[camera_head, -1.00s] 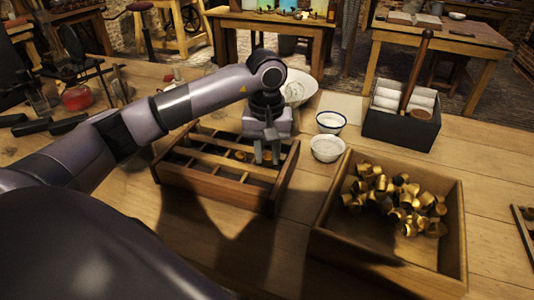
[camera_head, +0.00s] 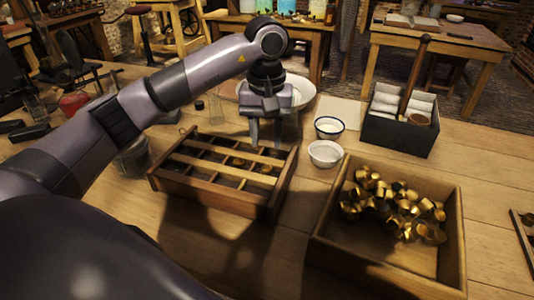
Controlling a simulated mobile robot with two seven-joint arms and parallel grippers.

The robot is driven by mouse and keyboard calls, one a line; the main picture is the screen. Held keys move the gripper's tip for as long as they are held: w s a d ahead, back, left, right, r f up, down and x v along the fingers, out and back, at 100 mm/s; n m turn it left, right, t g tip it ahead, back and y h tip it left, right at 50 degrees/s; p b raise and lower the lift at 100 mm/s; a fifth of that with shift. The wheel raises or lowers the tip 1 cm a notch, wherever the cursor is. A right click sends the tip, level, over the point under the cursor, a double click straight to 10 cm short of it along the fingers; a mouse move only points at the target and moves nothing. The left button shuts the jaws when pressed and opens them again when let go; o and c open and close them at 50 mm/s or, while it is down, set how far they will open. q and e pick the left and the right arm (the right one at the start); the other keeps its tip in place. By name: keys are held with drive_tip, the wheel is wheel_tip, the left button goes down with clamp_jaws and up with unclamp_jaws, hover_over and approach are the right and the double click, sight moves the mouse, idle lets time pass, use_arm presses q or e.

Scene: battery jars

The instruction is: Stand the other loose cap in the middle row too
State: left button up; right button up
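The divided wooden tray (camera_head: 215,198) stands left of centre, with slats making rows of compartments. Two small brassy caps show inside it toward the right: one cap (camera_head: 238,161) and another cap (camera_head: 266,168). I cannot tell surely which row each is in or whether they stand upright. My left gripper (camera_head: 266,141) hangs above the tray's back right edge, fingers pointing down and apart, with nothing seen between them. Many loose brass caps (camera_head: 388,205) lie heaped in the open wooden box (camera_head: 455,235) at right. My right gripper is out of view.
Two small white bowls, the nearer bowl (camera_head: 325,154) and the farther bowl (camera_head: 329,127), stand right of the tray. A large pale dish (camera_head: 303,90) is behind the gripper. A black box (camera_head: 398,137) with white rolls is at the back right. Bare table lies in front of the tray.

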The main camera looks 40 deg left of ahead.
use_arm(q)
wheel_tip(320, 180, up, 4)
drive_tip(key=shift+r, duration=0.2)
idle(0.4)
